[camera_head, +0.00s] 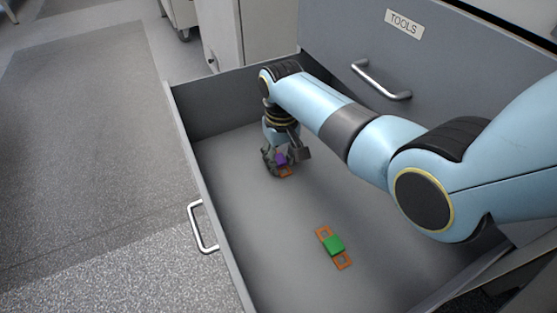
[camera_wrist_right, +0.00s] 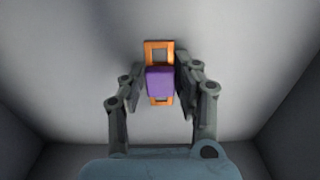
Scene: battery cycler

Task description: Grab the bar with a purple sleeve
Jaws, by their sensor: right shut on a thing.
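The bar with a purple sleeve (camera_head: 281,159) is in the open drawer, towards its back left. Its orange end (camera_head: 286,172) shows below my right gripper (camera_head: 279,160), which partly hides the rest. In the right wrist view, the purple sleeve (camera_wrist_right: 160,81) sits between the two fingers of my right gripper (camera_wrist_right: 160,83), with orange frame-like ends above and below it. The fingers are shut on the sleeve from both sides. I cannot tell whether the bar touches the drawer floor. My left gripper is not in view.
A second orange bar with a green sleeve (camera_head: 334,245) lies on the drawer floor nearer the front. The drawer (camera_head: 225,240) has raised walls and a metal handle (camera_head: 203,227). A closed drawer labelled TOOLS (camera_head: 404,23) stands behind my right arm. The drawer floor between the bars is clear.

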